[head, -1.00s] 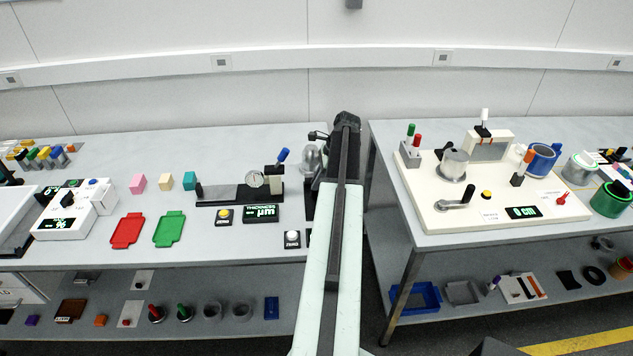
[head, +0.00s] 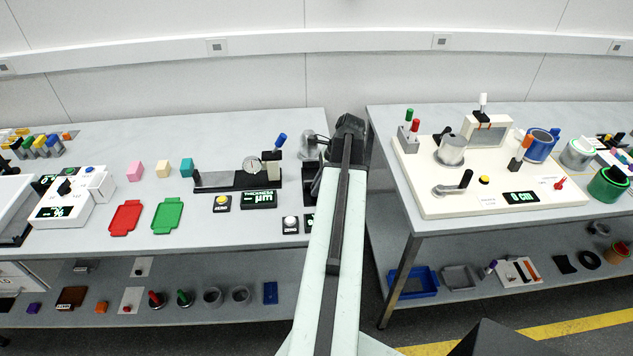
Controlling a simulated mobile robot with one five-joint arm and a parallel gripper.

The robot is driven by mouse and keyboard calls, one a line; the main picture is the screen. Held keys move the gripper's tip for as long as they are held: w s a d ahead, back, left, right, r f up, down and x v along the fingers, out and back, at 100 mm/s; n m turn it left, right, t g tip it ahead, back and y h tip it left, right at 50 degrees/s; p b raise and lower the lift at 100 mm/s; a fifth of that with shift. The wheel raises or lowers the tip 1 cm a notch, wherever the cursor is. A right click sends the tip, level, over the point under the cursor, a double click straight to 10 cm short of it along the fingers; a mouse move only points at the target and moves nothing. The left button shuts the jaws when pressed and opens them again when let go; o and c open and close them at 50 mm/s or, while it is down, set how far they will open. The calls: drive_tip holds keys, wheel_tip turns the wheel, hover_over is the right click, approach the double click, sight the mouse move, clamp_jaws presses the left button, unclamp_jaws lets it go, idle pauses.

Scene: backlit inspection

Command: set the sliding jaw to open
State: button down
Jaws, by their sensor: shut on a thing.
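My arm rises through the middle of the head view and bends over at the top, in front of the gap between the two tables. My gripper (head: 318,178) is at the right end of the left table, beside a grey fixture (head: 308,150) on a dark base. It is shut on a part there that I take to be the sliding jaw. My arm hides most of the jaw and the fingertips, so the jaw's position cannot be read.
Left of the fixture stand a dial gauge (head: 252,166) with a blue-handled lever (head: 280,140), a thickness display (head: 258,199) and a white button (head: 290,222). Red (head: 125,217) and green (head: 167,215) trays lie further left. The right table bears a cream panel (head: 440,207).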

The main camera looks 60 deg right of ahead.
drive_tip(key=shift+s+a, duration=0.15)
drive_tip(key=shift+a, duration=0.05)
drive_tip(key=c, duration=1.4)
unclamp_jaws()
drive_tip(key=shift+c, duration=0.2)
drive_tip(key=p+v, duration=0.7)
drive_tip(key=shift+r, duration=0.35)
drive_tip(key=shift+d, duration=0.15)
